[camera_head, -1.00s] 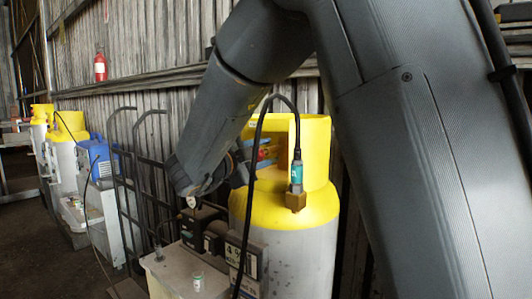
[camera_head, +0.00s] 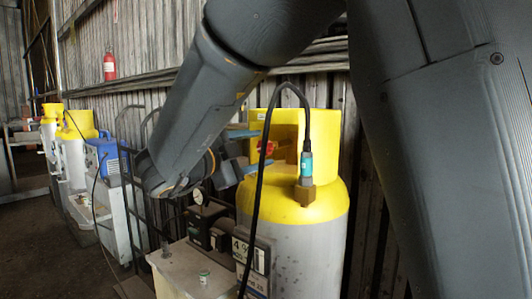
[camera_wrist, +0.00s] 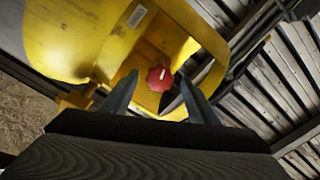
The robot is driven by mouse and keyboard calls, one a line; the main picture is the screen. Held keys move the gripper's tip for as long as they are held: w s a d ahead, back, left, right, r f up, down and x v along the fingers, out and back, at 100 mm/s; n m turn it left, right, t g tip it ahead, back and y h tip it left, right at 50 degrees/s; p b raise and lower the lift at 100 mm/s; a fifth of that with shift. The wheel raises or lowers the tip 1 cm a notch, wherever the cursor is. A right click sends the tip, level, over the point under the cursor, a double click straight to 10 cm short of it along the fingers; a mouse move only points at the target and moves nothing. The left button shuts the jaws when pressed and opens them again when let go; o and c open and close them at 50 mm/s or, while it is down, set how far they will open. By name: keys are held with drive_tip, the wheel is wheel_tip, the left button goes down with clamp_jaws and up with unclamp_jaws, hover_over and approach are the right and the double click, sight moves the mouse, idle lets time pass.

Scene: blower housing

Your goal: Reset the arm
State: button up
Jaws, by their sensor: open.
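My arm reaches across the upper part of the head view, and my gripper (camera_head: 238,153) points right toward the yellow top of a gas cylinder (camera_head: 325,203). In the wrist view my gripper (camera_wrist: 160,95) is open, with its two fingers apart. A red valve knob (camera_wrist: 159,79) shows between and beyond the fingers, inside the cylinder's yellow collar (camera_wrist: 70,40). Nothing is held between the fingers. The knob also shows in the head view (camera_head: 267,147), partly covered by the black hose.
A black hose (camera_head: 259,190) with a teal fitting (camera_head: 306,165) loops in front of the cylinder. A box with a gauge (camera_head: 195,275) stands below my arm. More yellow-topped cylinders (camera_head: 78,125), a blue machine (camera_head: 103,160) and a fire extinguisher (camera_head: 109,67) are left. Corrugated wall stands behind.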

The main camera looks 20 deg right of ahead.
drive_tip(key=shift+s+a, duration=0.25)
drive_tip(key=shift+a, duration=0.05)
drive_tip(key=w+a+f+n+t+y+p, duration=0.1)
drive_tip(key=w+a+f+n+t+y, duration=0.3)
drive_tip(key=w+a+f+n+y, duration=0.45)
drive_tip(key=s+a+f+n+g+y, duration=0.1)
drive_tip(key=s+f+n+g+y, duration=0.25)
drive_tip(key=f+n, duration=0.2)
drive_tip(key=s+a+f+n+g+y, duration=0.1)
drive_tip(key=s+f+n+g+y, duration=0.1)
drive_tip(key=s+f+n+y, duration=0.4)
drive_tip(key=s+d+f+n+g+h, duration=0.1)
drive_tip(key=s+d+f+g, duration=0.3)
drive_tip(key=s+d+f, duration=0.3)
drive_tip(key=s+d+f+n+g+h+b, duration=0.1)
drive_tip(key=s+d+f+g, duration=0.3)
drive_tip(key=s, duration=0.9)
drive_tip(key=d+f+n+h, duration=0.1)
drive_tip(key=d+f, duration=0.2)
drive_tip(key=d, duration=0.1)
drive_tip(key=shift+s, duration=0.4)
drive_tip(key=shift+f, duration=0.1)
